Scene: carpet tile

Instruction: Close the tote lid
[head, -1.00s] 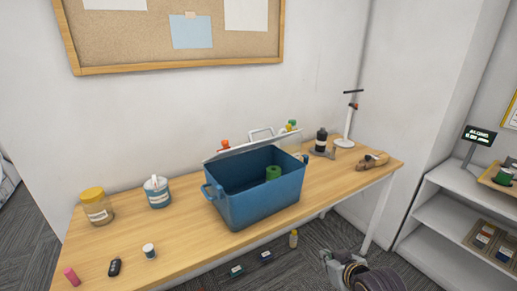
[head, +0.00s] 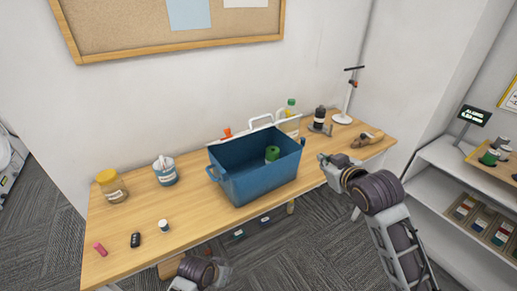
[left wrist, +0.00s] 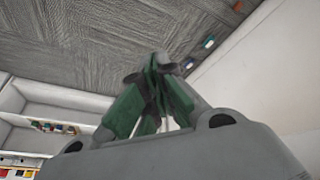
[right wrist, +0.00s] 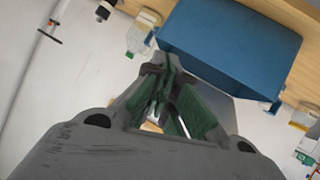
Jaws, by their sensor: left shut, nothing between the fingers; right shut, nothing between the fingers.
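The blue tote (head: 262,186) stands on the wooden table with its top open and a green roll (head: 272,153) inside. Its pale lid (head: 240,136) shows as a band along the back rim, swung open; most of it is hidden by the tote. My right gripper (head: 322,158) is shut and empty, to the right of the tote and apart from it. In the right wrist view its closed fingers (right wrist: 158,66) show in front of the tote (right wrist: 230,45). My left arm shows low in the head view, in front of the table; its fingers (left wrist: 160,62) are shut and empty in the left wrist view.
A yellow-lidded jar (head: 112,188), a blue-and-white tub (head: 165,171) and small items lie left of the tote. A dark bottle (head: 319,118), a white stand (head: 347,100) and a brown item (head: 368,138) are on its right. A shelf unit (head: 450,190) stands at far right.

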